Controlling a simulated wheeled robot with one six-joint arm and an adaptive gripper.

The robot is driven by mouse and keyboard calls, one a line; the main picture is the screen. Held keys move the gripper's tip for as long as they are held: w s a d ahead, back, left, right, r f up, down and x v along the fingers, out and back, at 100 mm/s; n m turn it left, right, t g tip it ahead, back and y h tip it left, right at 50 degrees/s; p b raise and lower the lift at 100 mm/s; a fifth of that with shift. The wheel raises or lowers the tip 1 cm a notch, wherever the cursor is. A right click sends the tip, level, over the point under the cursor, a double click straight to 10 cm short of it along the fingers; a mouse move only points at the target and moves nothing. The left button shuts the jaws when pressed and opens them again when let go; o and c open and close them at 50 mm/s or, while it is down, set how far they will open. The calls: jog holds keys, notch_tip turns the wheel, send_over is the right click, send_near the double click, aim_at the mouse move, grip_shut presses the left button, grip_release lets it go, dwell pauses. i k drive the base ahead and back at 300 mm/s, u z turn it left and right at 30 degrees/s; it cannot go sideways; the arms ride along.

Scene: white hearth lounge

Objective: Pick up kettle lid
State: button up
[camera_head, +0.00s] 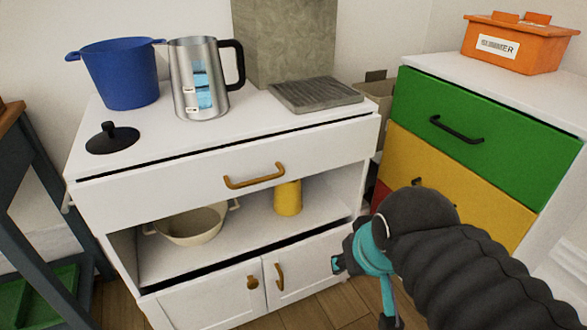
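The kettle lid (112,138) is a flat black disc with a raised knob. It lies on the white cabinet top, near its front left corner. The open-topped silver kettle (181,84) stands behind it to the right, with a black handle and a blue water window. My gripper (362,292) is at the lower right, in front of the cabinet, well apart from the lid and lower than it. My dark arm partly hides its fingers, so its opening is unclear. I see nothing held in it.
A blue pot (120,80) stands behind the lid, and a grey ribbed slab (315,95) lies at the right of the top. A coloured drawer unit (480,130) with an orange box (519,45) stands right. The white top (215,133) is clear right of the lid.

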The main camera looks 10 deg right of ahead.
aim_at(112, 141)
jog(key=u, duration=1.25)
